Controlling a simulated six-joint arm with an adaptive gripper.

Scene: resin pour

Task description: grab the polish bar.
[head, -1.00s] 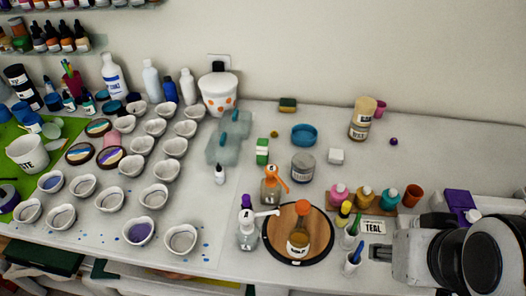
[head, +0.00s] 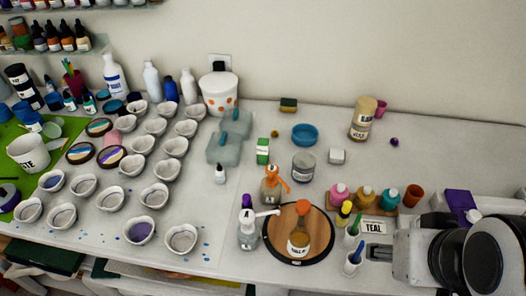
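No item in the head view carries a readable polish bar label. A small pale block (head: 337,156) lies on the bench right of the grey jar and may be the polish bar, but I cannot be sure. A green and white upright block (head: 262,151) stands left of the jar and is another possible match. My gripper (head: 376,253) is at the lower right, pointing left, near the TEAL card and well apart from both blocks. Its fingers look dark and small; I cannot make out whether there is a gap between them. I see nothing clearly held.
A round wooden turntable (head: 269,238) with an amber bottle stands left of my gripper. Pump bottles, colored bottles (head: 363,197) and the TEAL card (head: 374,227) crowd the space between. Several white cups (head: 154,195) fill the left. The back right bench is mostly clear.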

